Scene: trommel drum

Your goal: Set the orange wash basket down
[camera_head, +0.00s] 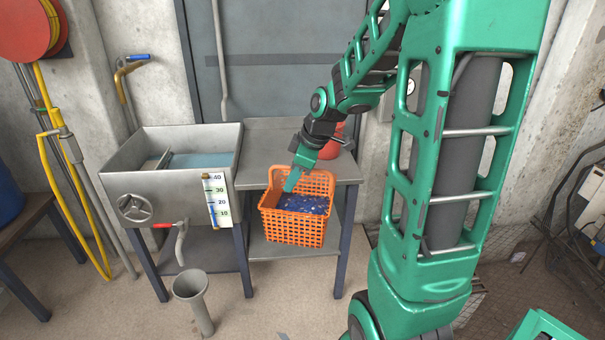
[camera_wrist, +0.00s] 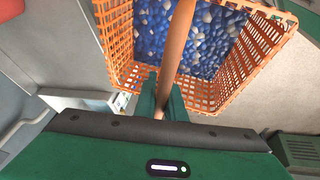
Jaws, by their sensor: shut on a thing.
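The orange wash basket (camera_head: 293,230) hangs from my gripper (camera_head: 293,178), in front of the metal side table's front edge. It looks upright, and blue and white pieces (camera_head: 303,204) lie inside it. In the wrist view my gripper (camera_wrist: 162,108) is shut on the basket's orange handle (camera_wrist: 180,50), with the basket (camera_wrist: 122,45) and its blue and white contents (camera_wrist: 185,40) beyond the fingers. The bare top of the side table (camera_head: 275,137) shows behind the basket. The basket's underside is hidden.
A metal sink (camera_head: 170,180) holding water stands left of the table, with a level scale (camera_head: 216,200) on its front. A red rounded object (camera_head: 331,148) sits at the table's back right, partly hidden by my arm. A grey funnel-topped pipe (camera_head: 193,297) stands on the floor.

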